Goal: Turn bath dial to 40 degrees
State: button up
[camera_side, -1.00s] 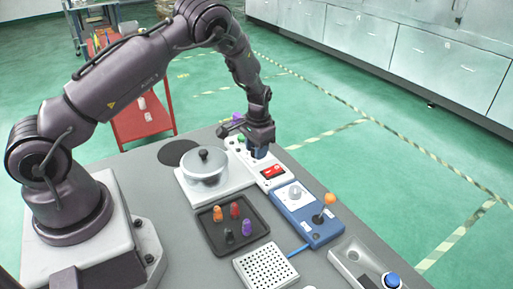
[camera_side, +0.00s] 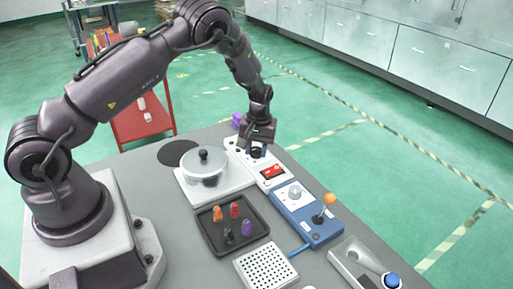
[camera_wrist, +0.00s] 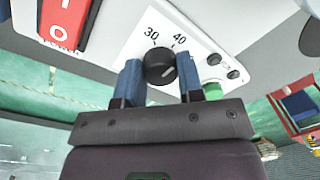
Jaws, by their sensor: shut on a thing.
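The bath dial (camera_wrist: 160,66) is a round black knob on a white panel (camera_wrist: 205,45) in the wrist view. The numbers 30 and 40 are printed above it, with a tick by the 40. A short pale mark shows on the knob's face, towards its right; which number it points at is hard to tell. My gripper (camera_wrist: 161,76) has its two blue fingers on either side of the dial and is shut on it. In the side view my gripper (camera_side: 257,150) is down at the far end of the white control panel, and hides the dial.
A red rocker switch (camera_wrist: 67,20) and a green button (camera_wrist: 212,90) flank the dial. A lidded pot (camera_side: 204,166), a black tray (camera_side: 215,240) with coloured pieces and a blue box (camera_side: 318,232) with an orange-topped lever stand nearby.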

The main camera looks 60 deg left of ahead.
aim_at(259, 149)
jog(key=shift+n, duration=0.3)
jog(key=shift+r, duration=0.1)
jog(key=o, duration=0.9)
jog(key=r, duration=1.3)
jog(key=shift+w+d, duration=0.25)
jog(key=shift+w, duration=0.05)
jog(key=shift+f, duration=0.1)
